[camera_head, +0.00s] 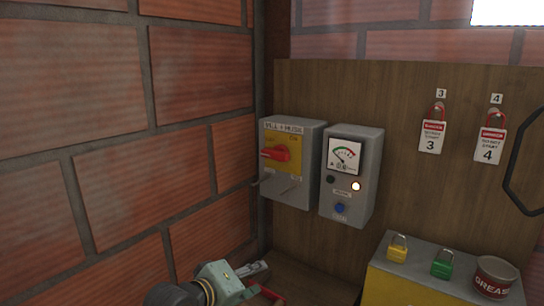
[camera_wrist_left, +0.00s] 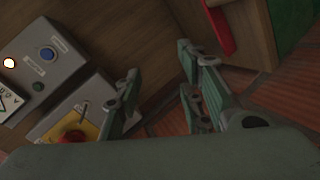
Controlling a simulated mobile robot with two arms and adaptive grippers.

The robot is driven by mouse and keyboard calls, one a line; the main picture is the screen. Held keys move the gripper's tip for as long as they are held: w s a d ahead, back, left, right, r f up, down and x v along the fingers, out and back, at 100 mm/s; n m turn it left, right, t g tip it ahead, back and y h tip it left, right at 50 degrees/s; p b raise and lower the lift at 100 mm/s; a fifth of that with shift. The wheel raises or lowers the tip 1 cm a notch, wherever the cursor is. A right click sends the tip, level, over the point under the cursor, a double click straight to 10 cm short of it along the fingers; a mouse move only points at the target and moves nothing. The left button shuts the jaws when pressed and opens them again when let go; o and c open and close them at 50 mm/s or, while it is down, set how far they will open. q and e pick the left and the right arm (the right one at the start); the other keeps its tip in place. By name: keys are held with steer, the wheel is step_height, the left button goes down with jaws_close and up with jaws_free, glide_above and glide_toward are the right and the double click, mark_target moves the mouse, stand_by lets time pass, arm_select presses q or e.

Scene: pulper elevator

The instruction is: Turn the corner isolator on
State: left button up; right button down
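The corner isolator (camera_head: 303,187) is a grey box on the wooden board, by the brick corner, with a yellow plate and a red rotary handle (camera_head: 276,153). The handle lies roughly level, its end pointing left; "ON" is at the plate's upper right. In the left wrist view the isolator (camera_wrist_left: 60,122) is at lower left, its red handle (camera_wrist_left: 73,136) partly cut off by my gripper body. My left gripper (camera_head: 243,280) is low, below the isolator and apart from it. Its fingers (camera_wrist_left: 160,72) are spread, with nothing between them. My right gripper is not in view.
A grey meter box (camera_head: 350,190) with a lit lamp and blue button adjoins the isolator's right. Yellow (camera_head: 397,248) and green (camera_head: 442,263) padlocks and a grease tin (camera_head: 494,276) stand on a box at lower right. Tags hang on the board. Brick wall closes the left.

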arm_select(q)
steer(key=w+d+r+n+t+h, duration=0.1)
steer(key=w+r, duration=0.2)
steer(key=r, duration=0.2)
steer(key=w+r+n+t+h, duration=0.1)
steer(key=w+r, duration=0.3)
steer(key=r, duration=0.2)
steer(key=n+t+h, duration=0.1)
steer(key=n+t, duration=0.1)
steer(key=n, duration=0.1)
glide_toward(273, 157)
steer(key=w, duration=0.1)
steer(key=p+x, duration=0.1)
steer(key=x, duration=0.2)
steer(key=p+x, duration=0.1)
steer(key=x, duration=0.2)
steer(key=shift+w+d+r, duration=0.15)
steer(key=shift+d+r, duration=0.05)
steer(key=shift+d, duration=0.3)
steer(key=shift+p+x, duration=0.3)
steer(key=shift+x, duration=0.6)
steer(key=shift+f, duration=0.1)
jaws_close()
